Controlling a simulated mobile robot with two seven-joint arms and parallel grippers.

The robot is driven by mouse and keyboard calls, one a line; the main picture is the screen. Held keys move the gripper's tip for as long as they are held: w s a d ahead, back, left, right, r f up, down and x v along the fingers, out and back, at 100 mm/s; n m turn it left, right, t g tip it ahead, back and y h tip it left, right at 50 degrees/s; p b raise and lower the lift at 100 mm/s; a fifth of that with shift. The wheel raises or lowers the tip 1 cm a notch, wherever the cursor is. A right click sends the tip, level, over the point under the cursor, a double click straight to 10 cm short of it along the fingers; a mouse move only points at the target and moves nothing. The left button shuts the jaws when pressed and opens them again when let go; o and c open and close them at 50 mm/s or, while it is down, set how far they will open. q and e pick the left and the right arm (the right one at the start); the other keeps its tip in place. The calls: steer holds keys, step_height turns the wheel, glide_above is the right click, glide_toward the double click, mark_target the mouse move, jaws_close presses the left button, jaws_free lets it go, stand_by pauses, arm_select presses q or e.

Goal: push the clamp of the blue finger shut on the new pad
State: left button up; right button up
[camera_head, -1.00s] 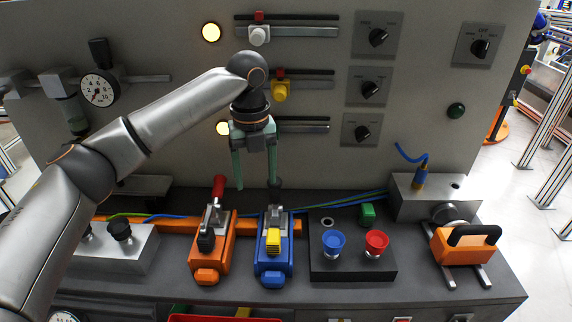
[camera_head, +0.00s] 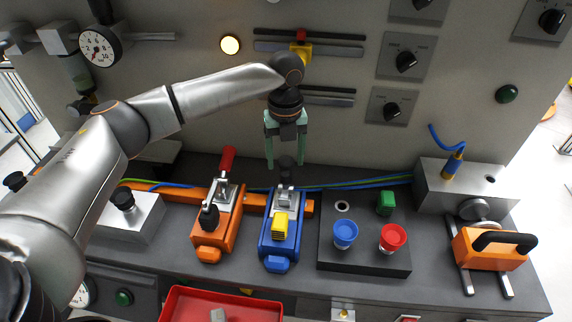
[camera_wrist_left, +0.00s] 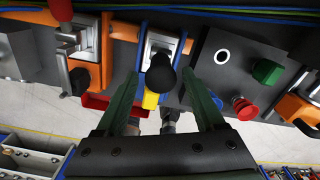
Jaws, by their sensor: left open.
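The blue finger (camera_head: 270,245) lies on the bench beside the orange finger, with a yellow pad (camera_head: 280,226) at its front. The pad also shows in the left wrist view (camera_wrist_left: 151,100). Its metal clamp (camera_head: 284,199) has a lever with a black knob (camera_head: 286,163) standing up at the back. My left gripper (camera_head: 286,157) points down at this lever, open and empty, with its green fingers to either side of the knob. In the left wrist view the knob (camera_wrist_left: 160,72) sits between the open fingers; contact cannot be told. My right gripper is not in view.
The orange finger (camera_head: 207,236) stands close on the left, its red-handled lever (camera_head: 227,160) upright. A black box (camera_head: 362,258) with blue and red buttons stands on the right. The panel wall rises behind, with cables along its foot. A red tray (camera_head: 176,301) is at the front.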

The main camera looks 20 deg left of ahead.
arm_select(q)
steer(key=shift+f, duration=1.75)
jaws_close()
